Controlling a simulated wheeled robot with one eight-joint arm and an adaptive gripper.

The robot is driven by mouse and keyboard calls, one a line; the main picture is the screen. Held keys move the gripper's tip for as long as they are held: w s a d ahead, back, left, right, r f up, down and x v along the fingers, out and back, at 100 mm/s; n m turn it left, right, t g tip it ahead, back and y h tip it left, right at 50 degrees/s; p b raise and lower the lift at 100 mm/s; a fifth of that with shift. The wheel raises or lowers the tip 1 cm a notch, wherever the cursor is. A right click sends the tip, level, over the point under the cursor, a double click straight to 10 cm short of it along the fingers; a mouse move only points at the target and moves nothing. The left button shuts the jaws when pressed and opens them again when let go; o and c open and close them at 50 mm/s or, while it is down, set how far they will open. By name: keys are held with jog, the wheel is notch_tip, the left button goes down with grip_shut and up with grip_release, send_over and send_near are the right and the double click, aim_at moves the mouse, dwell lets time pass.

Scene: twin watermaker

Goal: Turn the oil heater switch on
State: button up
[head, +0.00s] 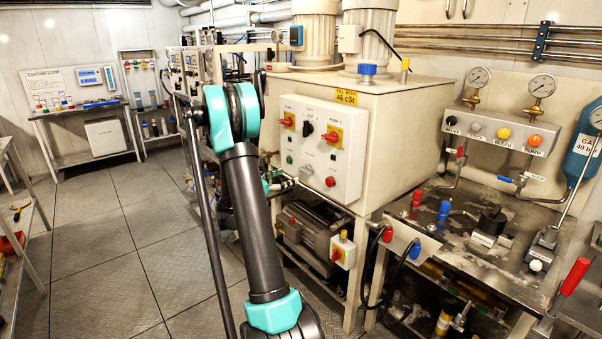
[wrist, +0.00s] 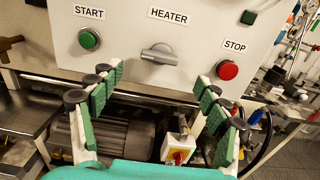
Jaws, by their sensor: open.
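The heater switch (wrist: 158,54) is a grey rotary handle under the HEATER label on the white control box (wrist: 120,30). Its handle lies roughly crosswise, level with the box face. The box also shows in the head view (head: 312,128), where the switch is small, low on the panel. My gripper (wrist: 157,78) is open and empty, with green padded fingers spread apart. In the wrist view its fingertips appear just below the switch, one to each side. I cannot tell the exact gap to the panel. In the head view my arm hides most of the gripper.
A green START button (wrist: 89,39) is left of the switch and a red STOP button (wrist: 228,70) right of it. Below are a motor (wrist: 110,135) and a small red-yellow switch box (wrist: 178,147). Open floor (head: 110,240) lies to the left in the head view.

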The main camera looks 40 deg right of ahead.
aim_at(303, 171)
jog(key=d, duration=0.8)
jog(key=shift+w+d, duration=0.1)
jog(key=shift+w, duration=0.25)
jog(key=c, duration=1.2)
